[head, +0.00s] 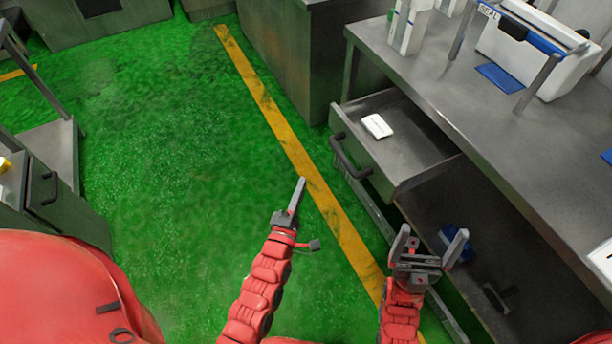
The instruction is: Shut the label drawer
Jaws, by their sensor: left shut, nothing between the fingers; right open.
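The label drawer (408,160) is pulled out from under the grey metal bench on the right. A small white item (377,126) lies inside it. Its dark bar handle (350,157) is on the front face, toward the left. My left gripper (300,184) is shut and empty over the green floor, to the left of the drawer and apart from the handle. My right gripper (432,238) is open and empty, below the drawer in the picture and close to the bench's lower shelf, touching nothing that I can see.
The bench top (480,110) carries a white sealing machine (530,50) and white cartons (410,25). A blue item (455,243) lies on the shelf under the bench. Another metal cabinet (45,190) stands at the left. The green floor between is clear.

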